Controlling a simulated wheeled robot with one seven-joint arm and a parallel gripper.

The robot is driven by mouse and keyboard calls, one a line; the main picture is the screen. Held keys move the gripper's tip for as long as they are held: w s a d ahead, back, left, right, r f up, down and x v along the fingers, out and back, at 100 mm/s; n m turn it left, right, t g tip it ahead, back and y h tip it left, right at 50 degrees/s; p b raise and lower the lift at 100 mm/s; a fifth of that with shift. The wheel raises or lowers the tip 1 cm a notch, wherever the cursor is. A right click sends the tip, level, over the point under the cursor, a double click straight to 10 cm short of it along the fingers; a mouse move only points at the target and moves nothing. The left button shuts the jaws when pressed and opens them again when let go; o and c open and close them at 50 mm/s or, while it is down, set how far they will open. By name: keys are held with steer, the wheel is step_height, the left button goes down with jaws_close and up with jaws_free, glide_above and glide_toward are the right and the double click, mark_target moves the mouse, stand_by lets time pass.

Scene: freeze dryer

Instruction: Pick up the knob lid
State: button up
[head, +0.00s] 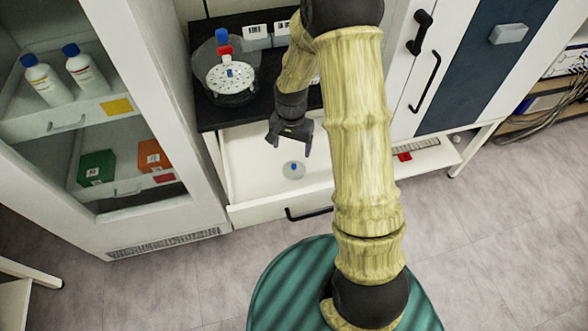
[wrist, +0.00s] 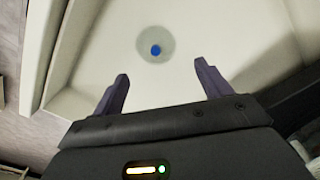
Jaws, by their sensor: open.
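The knob lid (head: 293,170) is a small, clear round disc with a blue knob at its centre. It lies in the open white drawer (head: 250,185), near the drawer's front. In the wrist view the lid (wrist: 155,45) is ahead of the fingertips, roughly centred between them and farther off. My gripper (head: 290,142) is open and empty. It hangs above the drawer, apart from the lid. Its two dark fingers also show in the wrist view (wrist: 162,80).
Above the drawer, a black worktop (head: 215,115) holds a round device (head: 231,80) with a white perforated disc and red and blue parts. A glass-fronted cabinet (head: 185,130) stands at the left. The drawer walls surround the lid, with bare drawer floor around it.

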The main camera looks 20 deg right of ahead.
mark_target(294, 165)
step_height(294, 165, down, 4)
stand_by(0.4)
steer(key=shift+s+d+f, duration=0.15)
steer(key=shift+f, duration=1.15)
steer(key=shift+s+d+f, duration=0.1)
steer(key=shift+f, duration=1.2)
steer(key=c, duration=0.5)
